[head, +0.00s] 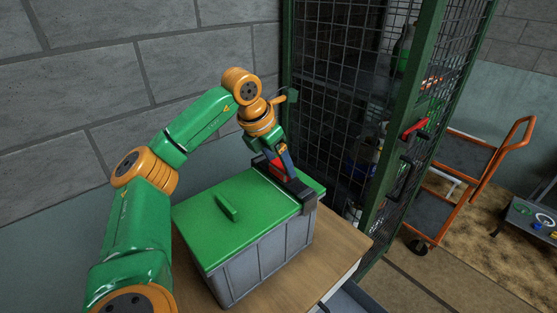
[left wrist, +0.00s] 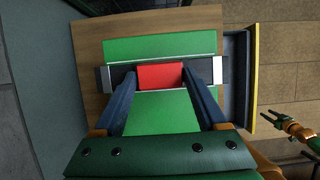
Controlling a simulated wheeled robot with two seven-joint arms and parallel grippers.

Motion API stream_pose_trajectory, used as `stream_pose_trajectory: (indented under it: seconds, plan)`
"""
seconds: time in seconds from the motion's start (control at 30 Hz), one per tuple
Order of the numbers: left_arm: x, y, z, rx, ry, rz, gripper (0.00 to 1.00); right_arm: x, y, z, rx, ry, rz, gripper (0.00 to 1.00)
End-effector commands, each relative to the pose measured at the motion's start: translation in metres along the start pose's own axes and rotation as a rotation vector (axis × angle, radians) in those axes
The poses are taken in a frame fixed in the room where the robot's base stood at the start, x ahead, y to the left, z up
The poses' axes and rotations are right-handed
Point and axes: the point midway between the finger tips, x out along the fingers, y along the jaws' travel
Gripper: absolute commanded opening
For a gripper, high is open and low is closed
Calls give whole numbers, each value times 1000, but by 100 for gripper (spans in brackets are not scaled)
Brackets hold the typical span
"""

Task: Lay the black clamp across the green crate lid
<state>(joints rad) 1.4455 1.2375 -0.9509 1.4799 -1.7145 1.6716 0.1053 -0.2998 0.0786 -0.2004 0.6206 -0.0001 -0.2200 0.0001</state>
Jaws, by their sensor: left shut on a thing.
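The green lid (head: 224,225) covers a grey crate (head: 264,262) on a wooden table; the lid also shows in the left wrist view (left wrist: 158,46). The black clamp (head: 293,188), a dark bar with a red block in its middle, spans the lid near its right end. In the left wrist view, the clamp (left wrist: 123,77) reaches past both lid edges. It looks in contact with the lid or just above it; I cannot tell which. My left gripper (head: 283,168) is shut on the red block from above. My right gripper (left wrist: 272,117) shows small at the right of the left wrist view.
The wooden table top (head: 338,247) is bare in front of the crate. A green mesh cage (head: 335,90) stands behind and right of the table. An orange trolley (head: 470,165) stands farther right. A block wall (head: 80,100) rises behind the table.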

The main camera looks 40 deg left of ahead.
Motion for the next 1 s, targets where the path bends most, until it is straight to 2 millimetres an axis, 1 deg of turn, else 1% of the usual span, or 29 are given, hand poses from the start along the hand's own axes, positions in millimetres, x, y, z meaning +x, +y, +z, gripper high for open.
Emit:
stream_pose_trajectory:
  seconds: [0.37, 0.7, 1.0]
  plan:
    - [0, 0, 0, 0, 0, 0, 10, 0, 0, 0, 0, 0, 0, 50]
    - [6, 0, -2, 0, 0, 0, 10, 2, 0, 0, 0, -1, 0, 50]
    - [6, 0, -2, 0, 0, 0, 10, 2, 0, 0, 0, -1, 1, 50]
